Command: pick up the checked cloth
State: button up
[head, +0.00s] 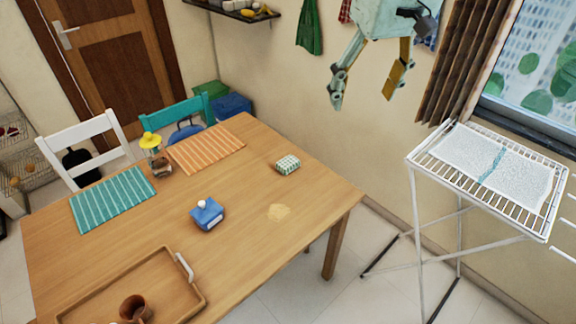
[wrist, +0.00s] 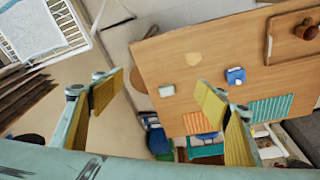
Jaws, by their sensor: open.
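The checked cloth (head: 288,164) is a small folded green-and-white bundle on the wooden table, near its far right edge. In the wrist view it is a small pale block (wrist: 167,90) that appears between my fingers, far below them. My gripper (head: 362,98) is open and empty, with its fingers pointing down. It hangs high in front of the wall, above and to the right of the cloth in the head view, and is well apart from it. Its two yellow-padded fingers are spread wide in the wrist view (wrist: 160,82).
A white drying rack (head: 420,160) stands right.

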jog(key=w+a+f+n, duration=0.1)
jog(key=w+a+f, duration=0.4)
jog(key=w+f, duration=0.4)
jog(key=w+a+f+n+g, duration=0.1)
jog(key=w+a+f+n, duration=0.1)
jog(key=w+a+f, duration=0.4)
jog(key=w+a+f+n, duration=0.1)
jog(key=w+a+f, duration=0.5)
jog(key=w+f, duration=0.8)
notch_tip(320, 180, down, 5)
jog(key=shift+f+n+g+b, duration=0.1)
jog(key=shift+n+g+b, duration=0.2)
jog(key=shift+n+b, duration=0.1)
jog(key=shift+f, duration=0.1)
jog(key=b, duration=0.1)
send_over(288, 162)
jog(key=shift+s+d+f, duration=0.1)
jog(key=shift+s+f, duration=0.05)
jog(key=shift+f, duration=1.95)
jog(key=shift+s+d+f, duration=0.1)
jog(key=shift+f, duration=2)
jog(key=shift+f, duration=0.1)
jog(key=shift+w+a+f+b, duration=0.15)
jog(key=shift+f+b, duration=0.1)
jog(key=shift+f, duration=1)
jog(key=shift+w+f+b, duration=0.1)
jog(key=shift+f+b, duration=0.15)
jog(key=shift+f, duration=1)
jog(key=shift+c, duration=0.5)
